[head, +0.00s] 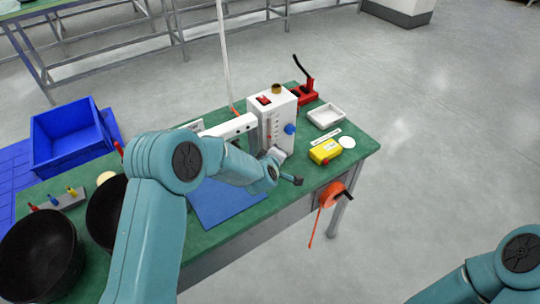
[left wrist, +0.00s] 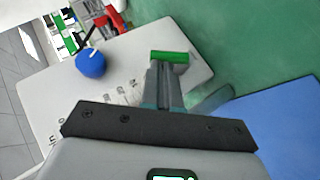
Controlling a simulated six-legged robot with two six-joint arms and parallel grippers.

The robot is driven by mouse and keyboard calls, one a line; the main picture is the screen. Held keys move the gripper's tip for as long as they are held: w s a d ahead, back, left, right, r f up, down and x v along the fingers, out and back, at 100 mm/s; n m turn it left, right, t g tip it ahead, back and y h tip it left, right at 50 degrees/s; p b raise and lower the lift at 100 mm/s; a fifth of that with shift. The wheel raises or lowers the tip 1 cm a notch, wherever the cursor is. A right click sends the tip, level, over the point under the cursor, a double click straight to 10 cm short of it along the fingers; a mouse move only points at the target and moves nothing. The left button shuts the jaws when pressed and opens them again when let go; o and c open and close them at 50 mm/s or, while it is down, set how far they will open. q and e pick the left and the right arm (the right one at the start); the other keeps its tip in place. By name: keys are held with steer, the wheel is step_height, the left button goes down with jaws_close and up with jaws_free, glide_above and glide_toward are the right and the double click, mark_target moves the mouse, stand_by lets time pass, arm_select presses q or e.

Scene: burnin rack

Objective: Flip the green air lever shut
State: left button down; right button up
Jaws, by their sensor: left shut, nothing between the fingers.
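The green lever (left wrist: 170,57) shows in the left wrist view as a short green bar in front of the white panel (left wrist: 125,95), at the tips of my left gripper (left wrist: 167,80). The fingers are together with nothing between them; whether they touch the lever I cannot tell. In the head view my left gripper (head: 277,154) is at the lower front of the white box (head: 272,122). The lever is hidden there. My right arm shows only at the lower right corner; its gripper is out of view.
A blue knob (head: 290,129) is on the box front, right of my gripper. A yellow device (head: 325,151), a white tray (head: 326,115) and a red toggle clamp (head: 305,93) stand to the right. A blue mat (head: 228,205) lies below my arm. An orange reel (head: 331,194) hangs at the table edge.

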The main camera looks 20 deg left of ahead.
arm_select(q)
steer(key=shift+g+y, duration=0.3)
steer(key=shift+g, duration=0.2)
steer(key=shift+w+d+f, duration=0.25)
steer(key=shift+w+d, duration=0.45)
steer(key=shift+w, duration=0.2)
steer(key=shift+w+d+f, duration=0.25)
steer(key=shift+w+d, duration=0.4)
steer(key=shift+w, duration=0.25)
arm_select(e)
steer(key=shift+w+d+r, duration=0.3)
steer(key=shift+w+r, duration=0.1)
steer(key=shift+r, duration=0.2)
